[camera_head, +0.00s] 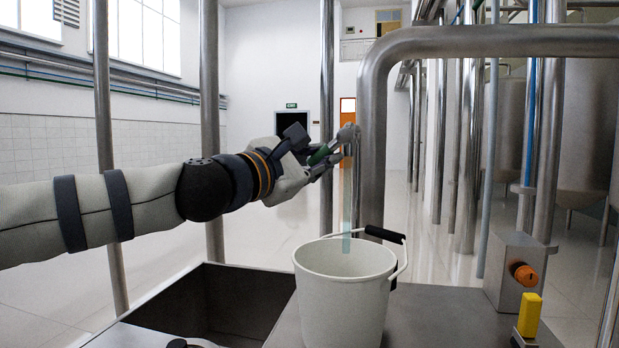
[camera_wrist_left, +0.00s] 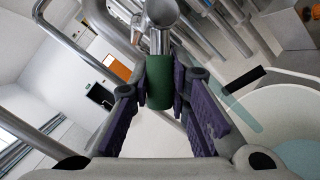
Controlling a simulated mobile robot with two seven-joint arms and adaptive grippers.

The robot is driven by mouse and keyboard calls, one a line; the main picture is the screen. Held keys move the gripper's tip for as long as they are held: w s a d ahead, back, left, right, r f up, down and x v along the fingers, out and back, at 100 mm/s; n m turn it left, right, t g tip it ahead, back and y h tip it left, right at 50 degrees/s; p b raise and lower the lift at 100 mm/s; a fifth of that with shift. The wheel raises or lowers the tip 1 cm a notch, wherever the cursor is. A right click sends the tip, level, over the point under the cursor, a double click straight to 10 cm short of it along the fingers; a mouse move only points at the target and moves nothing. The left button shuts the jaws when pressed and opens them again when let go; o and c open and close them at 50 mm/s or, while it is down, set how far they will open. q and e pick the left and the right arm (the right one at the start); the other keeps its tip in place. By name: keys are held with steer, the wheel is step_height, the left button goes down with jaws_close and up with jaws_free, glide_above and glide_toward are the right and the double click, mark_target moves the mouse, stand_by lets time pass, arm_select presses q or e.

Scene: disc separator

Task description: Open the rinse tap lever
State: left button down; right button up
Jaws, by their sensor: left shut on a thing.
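The rinse tap lever has a green grip (camera_head: 318,155), which also shows in the left wrist view (camera_wrist_left: 160,82). It meets the metal tap (camera_head: 347,134) beside the thick vertical pipe. My left gripper (camera_head: 326,158) is shut on the green grip; in the left wrist view, its purple-padded fingers (camera_wrist_left: 161,90) lie on both sides of it. A pale blue-green translucent stream (camera_head: 347,205) runs straight down from the tap into the white bucket (camera_head: 342,300).
The bucket stands on a grey metal top (camera_head: 440,318) beside a dark open basin (camera_head: 235,300). A thick bent pipe (camera_head: 372,150) rises just right of the tap. A box with an orange knob (camera_head: 524,273) and a yellow block (camera_head: 529,314) are at the right.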

arm_select(q)
steer(key=d+n+t+b, duration=0.1)
steer(key=n+t+b, duration=0.1)
steer(key=n+b, duration=0.2)
steer(key=d+f+n+t+y+b, duration=0.1)
steer(key=n+b, duration=0.3)
steer(key=b, duration=0.2)
steer(key=s+d+f+n+t+b, duration=0.1)
steer(key=n+t+b, duration=0.1)
steer(key=n+b, duration=0.2)
steer(key=shift+s+d+t+y+b, duration=0.1)
steer(key=shift+d+t+y+b, duration=0.25)
steer(key=shift+b, duration=0.2)
arm_select(e)
steer(key=s+f+g, duration=0.2)
steer(key=s+f, duration=0.3)
steer(key=f, duration=0.8)
steer(key=shift+s+a+f, duration=0.15)
steer(key=shift+s+f, duration=0.05)
steer(key=shift+f, duration=0.05)
arm_select(q)
steer(key=shift+d+r+n, duration=0.1)
steer(key=shift+r+n, duration=0.05)
steer(key=shift+n, duration=0.15)
steer(key=c, duration=1.5)
jaws_free()
steer(key=v, duration=1.2)
steer(key=shift+s, duration=0.1)
